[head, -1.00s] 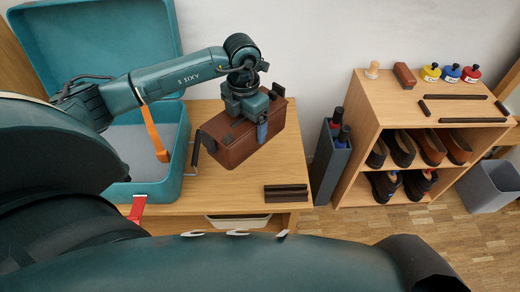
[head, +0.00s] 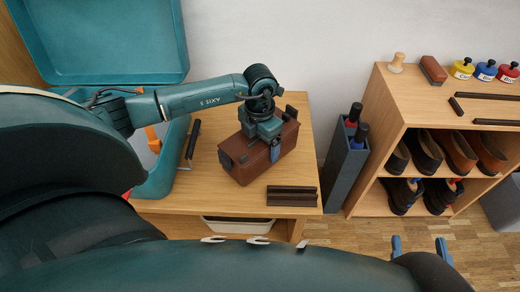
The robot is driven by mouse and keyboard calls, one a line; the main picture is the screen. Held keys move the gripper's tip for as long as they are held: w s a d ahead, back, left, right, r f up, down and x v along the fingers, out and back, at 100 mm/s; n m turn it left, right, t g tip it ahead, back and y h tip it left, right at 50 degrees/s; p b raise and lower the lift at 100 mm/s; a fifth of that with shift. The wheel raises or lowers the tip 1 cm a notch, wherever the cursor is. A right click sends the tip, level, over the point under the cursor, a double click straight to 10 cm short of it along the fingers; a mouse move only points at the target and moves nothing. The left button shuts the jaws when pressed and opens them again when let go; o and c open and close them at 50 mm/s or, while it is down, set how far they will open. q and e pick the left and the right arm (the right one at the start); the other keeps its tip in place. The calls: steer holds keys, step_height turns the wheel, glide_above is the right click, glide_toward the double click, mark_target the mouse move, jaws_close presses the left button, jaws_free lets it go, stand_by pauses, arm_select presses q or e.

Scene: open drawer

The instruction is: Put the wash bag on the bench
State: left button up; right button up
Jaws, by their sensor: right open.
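The wash bag (head: 240,162) is a brown box-shaped bag over the wooden bench (head: 206,200), between the teal suitcase and a dark grooved block. It looks upright and its underside seems at the bench top, but I cannot tell if it bears on it. My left gripper (head: 275,146) comes from above with one blue finger against the bag's near side; the other finger is hidden behind the bag. My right gripper (head: 420,246) shows only two blue fingertips at the bottom right, wide apart and empty, over the floor.
The open teal suitcase (head: 160,185) stands on the bench's left part, lid up against the wall. The dark grooved block (head: 292,196) lies at the front edge. A grey bin (head: 342,172) and a shoe shelf (head: 395,100) with tins stand to the right.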

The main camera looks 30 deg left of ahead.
arm_select(q)
steer(key=shift+f, duration=1.2)
arm_select(e)
steer(key=shift+a+y, duration=0.2)
steer(key=shift+y, duration=0.1)
arm_select(q)
steer(key=shift+f, duration=0.1)
steer(key=shift+f+b, duration=0.15)
steer(key=shift+b, duration=0.2)
steer(key=o, duration=1)
steer(key=shift+o, duration=0.2)
arm_select(e)
steer(key=shift+n+t, duration=0.3)
